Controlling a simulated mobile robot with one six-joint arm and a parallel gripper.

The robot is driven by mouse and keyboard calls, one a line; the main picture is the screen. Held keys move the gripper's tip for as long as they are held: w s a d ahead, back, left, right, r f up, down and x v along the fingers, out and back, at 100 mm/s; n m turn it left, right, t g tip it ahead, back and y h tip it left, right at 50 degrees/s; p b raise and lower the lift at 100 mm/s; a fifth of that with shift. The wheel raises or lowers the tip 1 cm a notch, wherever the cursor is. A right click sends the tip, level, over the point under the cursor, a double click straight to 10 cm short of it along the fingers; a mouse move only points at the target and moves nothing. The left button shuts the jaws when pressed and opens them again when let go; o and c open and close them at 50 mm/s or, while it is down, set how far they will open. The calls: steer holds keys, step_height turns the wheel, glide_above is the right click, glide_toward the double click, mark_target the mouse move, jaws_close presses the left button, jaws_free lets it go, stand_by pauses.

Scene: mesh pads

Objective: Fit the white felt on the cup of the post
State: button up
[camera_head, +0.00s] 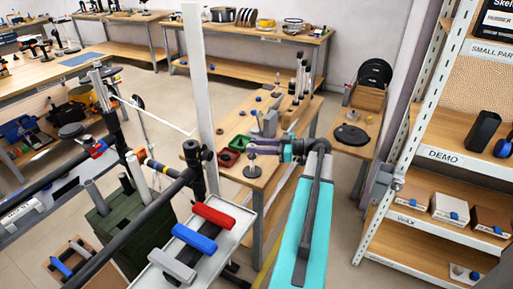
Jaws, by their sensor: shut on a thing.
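My gripper (260,148) is at the end of my arm, over the small wooden table in the middle of the view. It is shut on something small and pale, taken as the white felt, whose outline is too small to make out. A short metal post (252,162) on a round dark base (252,172) stands on the table just below and left of my fingertips. Its cup is too small and too close to the gripper to see clearly. I cannot tell whether the felt touches the cup.
Grey blocks (269,123) and several tall metal cylinders (302,80) stand behind. A white upright (197,80) rises left of the table. Shelves (440,155) stand at right.

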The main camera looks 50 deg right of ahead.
steer(key=shift+f+b, duration=1.1)
steer(key=shift+b, duration=0.35)
steer(key=o, duration=1.1)
steer(key=shift+s, duration=0.1)
steer(key=shift+b+v, duration=1.4)
steer(key=shift+v, duration=5.55)
steer(key=shift+d, duration=0.1)
